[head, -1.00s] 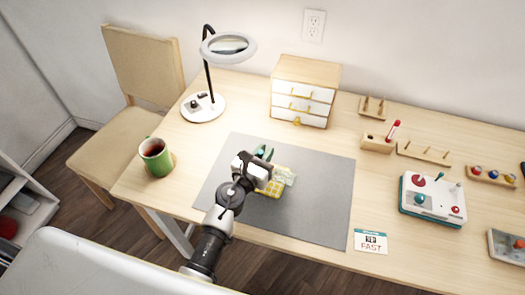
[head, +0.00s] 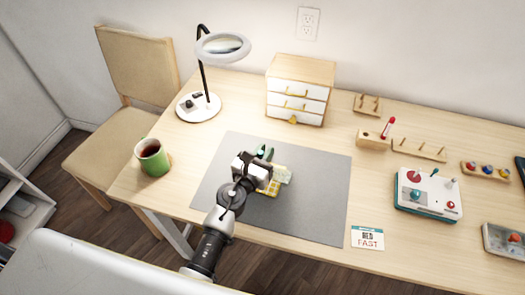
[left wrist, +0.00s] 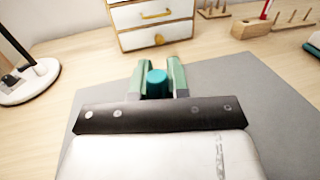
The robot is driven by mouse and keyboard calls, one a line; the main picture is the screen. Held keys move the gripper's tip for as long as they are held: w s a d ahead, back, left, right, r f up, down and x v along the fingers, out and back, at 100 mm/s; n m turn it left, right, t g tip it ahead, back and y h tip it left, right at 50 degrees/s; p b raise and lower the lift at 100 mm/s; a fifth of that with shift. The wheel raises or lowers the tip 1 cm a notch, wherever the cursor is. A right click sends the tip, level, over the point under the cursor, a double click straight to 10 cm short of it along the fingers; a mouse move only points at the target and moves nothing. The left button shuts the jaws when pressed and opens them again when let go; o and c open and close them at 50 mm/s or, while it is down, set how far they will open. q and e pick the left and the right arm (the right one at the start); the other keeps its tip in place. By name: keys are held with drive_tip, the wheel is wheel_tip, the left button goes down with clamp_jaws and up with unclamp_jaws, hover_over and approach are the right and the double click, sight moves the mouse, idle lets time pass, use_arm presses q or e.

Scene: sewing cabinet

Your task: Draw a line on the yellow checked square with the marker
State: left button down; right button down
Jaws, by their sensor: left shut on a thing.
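The yellow checked square (head: 273,187) lies on the grey mat (head: 310,205) in the head view, partly hidden by my left gripper. A pale, yellowish checked patch (head: 283,174) shows beside it. My left gripper (head: 264,153) is over the mat at the square's upper left. In the left wrist view its green fingers (left wrist: 158,78) are shut on the marker, whose round teal end (left wrist: 157,82) shows between them. The marker's tip is hidden, so I cannot tell whether it touches the square. No line shows on the visible part of the square. My right gripper is not in view.
A green mug (head: 153,158) and a ring lamp (head: 199,106) stand left of the mat. A small drawer cabinet (head: 297,92) stands behind it. A wooden block with a red pen (head: 388,128), peg racks and a control box (head: 427,195) are to the right. The mat's right half is clear.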

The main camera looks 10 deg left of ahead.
use_arm(q)
drive_tip(key=shift+s+d+p, duration=0.15)
drive_tip(key=shift+d, duration=0.9)
drive_tip(key=shift+s+d+p, duration=0.15)
drive_tip(key=shift+d, duration=0.85)
idle(1.7)
drive_tip(key=shift+r+p, duration=0.3)
drive_tip(key=shift+p, duration=0.05)
drive_tip(key=shift+f+b, duration=0.3)
idle(1.3)
drive_tip(key=shift+w+a, duration=0.2)
drive_tip(key=shift+a, duration=1.15)
idle(1.0)
